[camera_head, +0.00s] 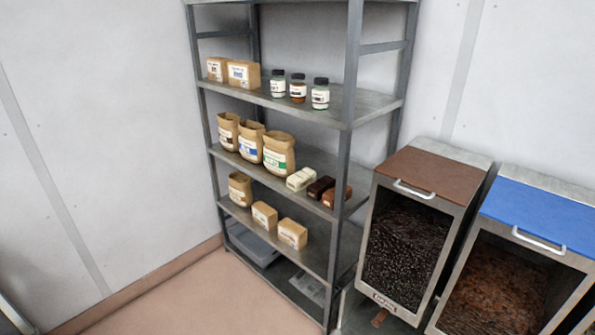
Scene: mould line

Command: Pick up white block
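The white block (301,179) lies on the middle level of a grey metal shelf rack (346,130), near the front edge. It is a pale, cream-white bar with a segmented top. A dark brown block (321,187) lies just to its right, and a lighter brown block (337,196) lies beyond that, partly behind the rack's front post. Neither of my grippers shows in the head view.
Paper bags (279,153) stand left of the white block. Jars (320,94) and cartons (243,74) stand on the level above, and more cartons (293,234) below. Bins with a brown lid (433,172) and a blue lid (540,210) stand at right. Floor is clear at lower left.

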